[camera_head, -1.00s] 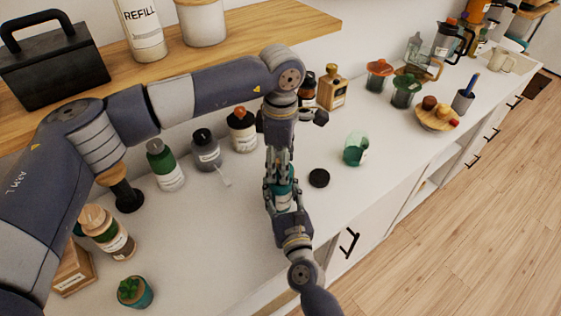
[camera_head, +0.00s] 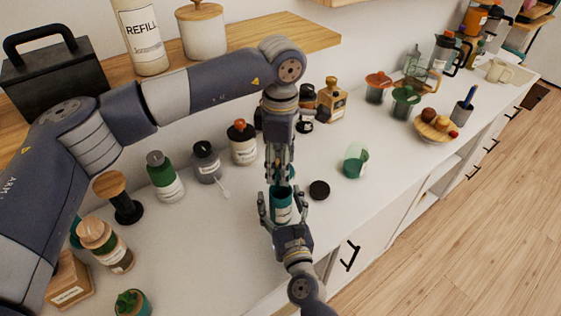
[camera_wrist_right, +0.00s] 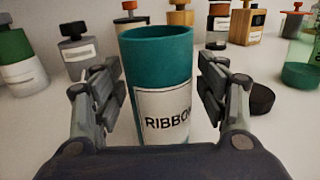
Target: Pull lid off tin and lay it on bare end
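The teal tin (camera_head: 281,208) with a white RIBBON label stands upright on the white counter. In the right wrist view the tin (camera_wrist_right: 160,90) shows a hollow top with no lid on it. My right gripper (camera_head: 283,212) is open around the tin, one finger on each side with small gaps. My left gripper (camera_head: 280,178) points down just above the tin. A black disc (camera_head: 319,190) lies flat to the right of the tin.
A green glass (camera_head: 355,161) stands right of the black disc. Several bottles, including a white one with an orange top (camera_head: 242,146), line the back. The counter (camera_head: 205,240) left of the tin is clear.

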